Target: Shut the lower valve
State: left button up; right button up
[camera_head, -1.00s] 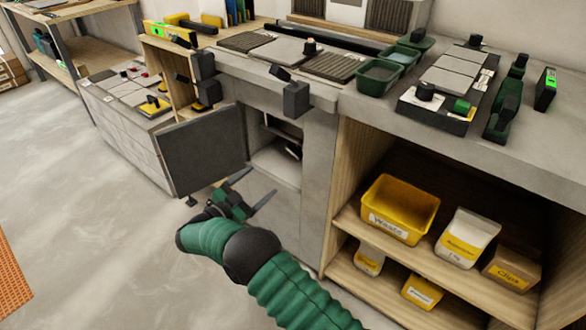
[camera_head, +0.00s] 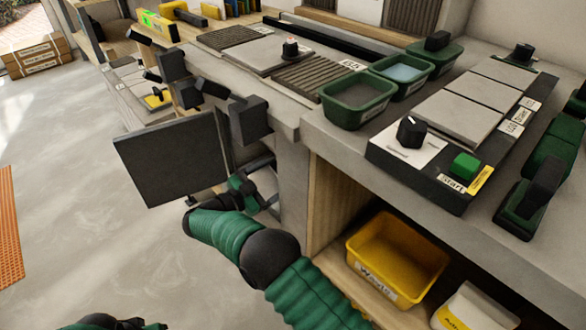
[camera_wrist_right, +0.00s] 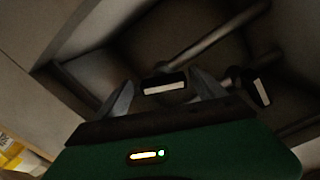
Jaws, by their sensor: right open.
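The cabinet's dark door (camera_head: 168,162) stands open under the bench. My right gripper (camera_head: 262,198) reaches into the opening beside it, and its tips are partly hidden there. In the right wrist view the open fingers (camera_wrist_right: 165,95) point into a dark space with metal pipes (camera_wrist_right: 215,35). A dark part with a white face (camera_wrist_right: 165,84), perhaps a valve handle, shows between the fingers; contact is unclear. A similar part (camera_wrist_right: 258,90) is to the right. I cannot tell which is the lower valve. Part of my left arm shows at the bottom left, its fingers out of sight.
The grey bench top above holds green bins (camera_head: 358,98), a panel with a black knob (camera_head: 411,132) and a green button (camera_head: 466,166). A yellow waste bin (camera_head: 397,262) sits on the shelf right of the opening.

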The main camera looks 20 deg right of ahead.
jog(key=shift+a+r, duration=0.25)
jog(key=shift+a, duration=0.4)
jog(key=shift+c, duration=1.3)
jog(key=shift+d+f, duration=0.1)
jog(key=shift+d, duration=0.4)
jog(key=c, duration=0.5)
jog(key=shift+c, duration=1.2)
jog(key=shift+a, duration=0.15)
jog(key=c, duration=0.4)
pick_arm(q)
jog(key=shift+w+a+f, duration=0.1)
jog(key=shift+f, duration=0.1)
pick_arm(e)
jog(key=shift+o, duration=0.2)
